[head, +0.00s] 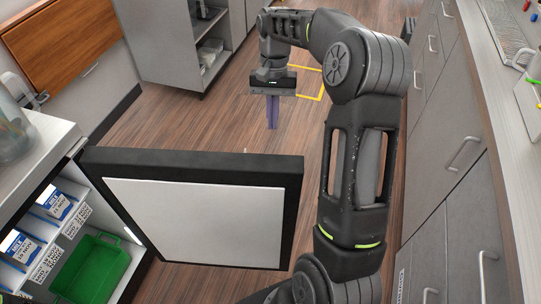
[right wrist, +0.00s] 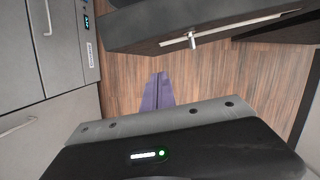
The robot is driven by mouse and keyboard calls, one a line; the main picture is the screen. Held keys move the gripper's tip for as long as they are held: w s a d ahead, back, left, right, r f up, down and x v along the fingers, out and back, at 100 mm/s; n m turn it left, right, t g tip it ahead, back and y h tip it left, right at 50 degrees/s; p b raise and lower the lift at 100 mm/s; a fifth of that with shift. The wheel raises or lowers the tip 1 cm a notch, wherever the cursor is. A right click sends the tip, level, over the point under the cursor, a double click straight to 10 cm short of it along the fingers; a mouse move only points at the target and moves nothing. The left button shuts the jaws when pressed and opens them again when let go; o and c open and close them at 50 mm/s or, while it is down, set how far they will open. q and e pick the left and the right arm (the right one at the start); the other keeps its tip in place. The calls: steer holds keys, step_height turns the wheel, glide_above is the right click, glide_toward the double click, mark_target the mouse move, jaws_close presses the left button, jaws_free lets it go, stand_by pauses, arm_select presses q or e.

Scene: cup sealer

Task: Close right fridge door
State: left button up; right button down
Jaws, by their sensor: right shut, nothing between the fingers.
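The fridge door (head: 195,222) stands wide open in the head view. It has a dark frame and a pale inner panel, and it sticks out to the right from the open fridge (head: 62,140) at the lower left. My right gripper (head: 272,125) points down with its purple fingers shut and empty, beyond the door's far side and apart from it. In the right wrist view the shut fingers (right wrist: 157,92) show over bare floor, with the door's outer side (right wrist: 200,24) and a small light handle (right wrist: 193,40) above them. My left gripper is not in view.
The fridge holds a green bin (head: 97,268) and several blue-and-white cartons (head: 55,203). A grey cabinet (head: 178,45) stands at the back. A counter with grey drawers (head: 440,160) runs along the right. The wooden floor (head: 215,118) between is clear.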

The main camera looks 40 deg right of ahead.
mark_target(271, 159)
steer(key=s+a+f, duration=0.1)
steer(key=f, duration=0.2)
steer(key=s+a+f, duration=0.1)
steer(key=s+f, duration=0.1)
steer(key=f, duration=0.1)
steer(key=s+a+f, duration=0.1)
steer(key=a+f, duration=0.1)
steer(key=f, duration=0.1)
steer(key=shift+s+a+f, duration=0.1)
steer(key=shift+s+f, duration=0.05)
steer(key=shift+s, duration=0.05)
steer(key=shift+s+a+f, duration=0.15)
steer(key=shift+s+a, duration=0.05)
steer(key=shift+a, duration=0.1)
stand_by(0.4)
